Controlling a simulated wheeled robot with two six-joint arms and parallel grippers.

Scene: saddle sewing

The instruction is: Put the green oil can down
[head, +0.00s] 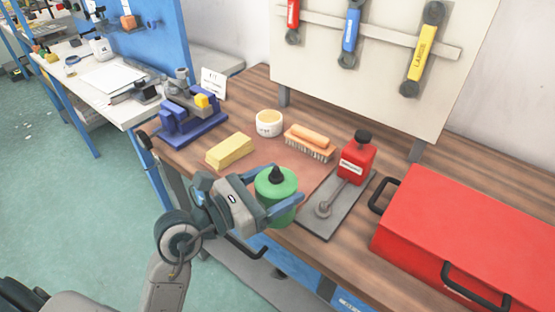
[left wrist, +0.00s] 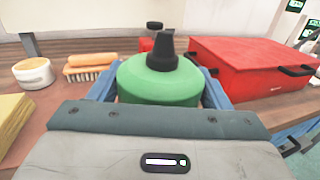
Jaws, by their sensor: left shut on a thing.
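The green oil can (head: 277,188) with a black conical nozzle is held upright between the blue fingers of my left gripper (head: 280,197). The can also shows large in the left wrist view (left wrist: 160,82), with a finger on each side. In the head view the can is over the front edge of the wooden workbench (head: 345,243), in front of a reddish-brown mat (head: 312,175). Its base is partly hidden by a finger, and I cannot tell whether it touches the bench. My right gripper is not in view.
A grey tray (head: 318,222) with a red bottle (head: 356,160) stands right of the can. A red toolbox (head: 460,230) fills the right. A yellow block (head: 229,151), white tub (head: 269,123), brush (head: 309,143) and blue vise (head: 188,120) stand behind and left.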

